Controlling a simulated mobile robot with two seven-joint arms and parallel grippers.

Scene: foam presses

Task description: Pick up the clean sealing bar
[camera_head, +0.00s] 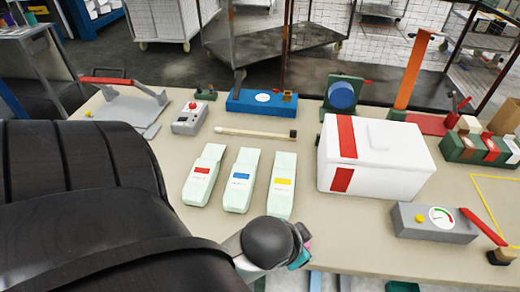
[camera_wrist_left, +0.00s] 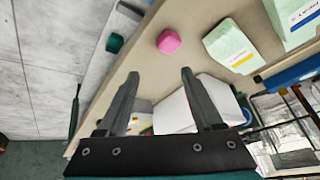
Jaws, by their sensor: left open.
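A thin pale bar with a dark right end (camera_head: 255,133) lies on the table behind the pouches. It may be the sealing bar; I cannot tell if it is clean. In the left wrist view my left gripper (camera_wrist_left: 160,73) is open, with nothing between its fingers. A pink block (camera_wrist_left: 168,40) lies on the table beyond the fingertips. In the head view my dark left arm covers the front left of the table, and its gripper is mostly hidden behind the wrist. My right gripper is not in view.
Three pale green pouches with a red (camera_head: 203,172), a blue (camera_head: 240,180) and a yellow label (camera_head: 282,184) lie mid-table. A white box with red straps (camera_head: 400,160) stands right of them. A blue device (camera_head: 262,101) is behind. A grey gauge unit (camera_head: 432,222) sits front right.

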